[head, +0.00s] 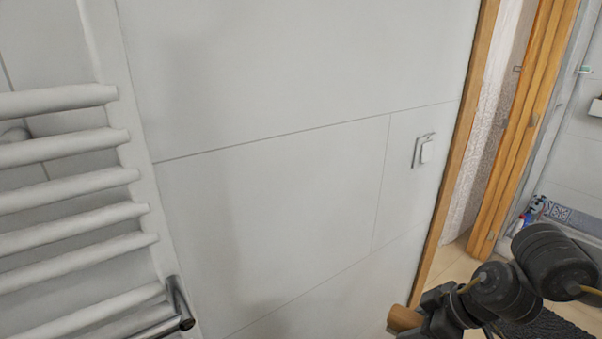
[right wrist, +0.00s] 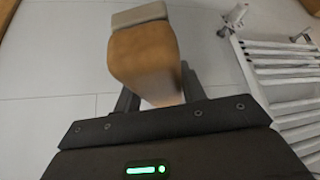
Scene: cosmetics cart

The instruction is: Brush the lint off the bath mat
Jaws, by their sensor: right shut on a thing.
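A wooden brush (right wrist: 143,58) with a pale beige end (right wrist: 138,15) is between the fingers of my right gripper (right wrist: 158,92) in the right wrist view. The gripper is shut on it. In the head view, my right gripper (head: 428,318) is at the bottom right, and a short piece of the brush (head: 403,318) sticks out to its left. A dark, textured patch, apparently the bath mat (head: 545,328), shows on the floor at the bottom right, mostly hidden behind my right arm. Lint cannot be made out. My left gripper is out of view.
A white towel radiator (head: 75,188) with a metal valve (head: 180,303) is on the left. A pale tiled wall with a light switch (head: 424,151) fills the middle. A wooden door frame (head: 455,170) and several small bottles (head: 535,208) are on the right.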

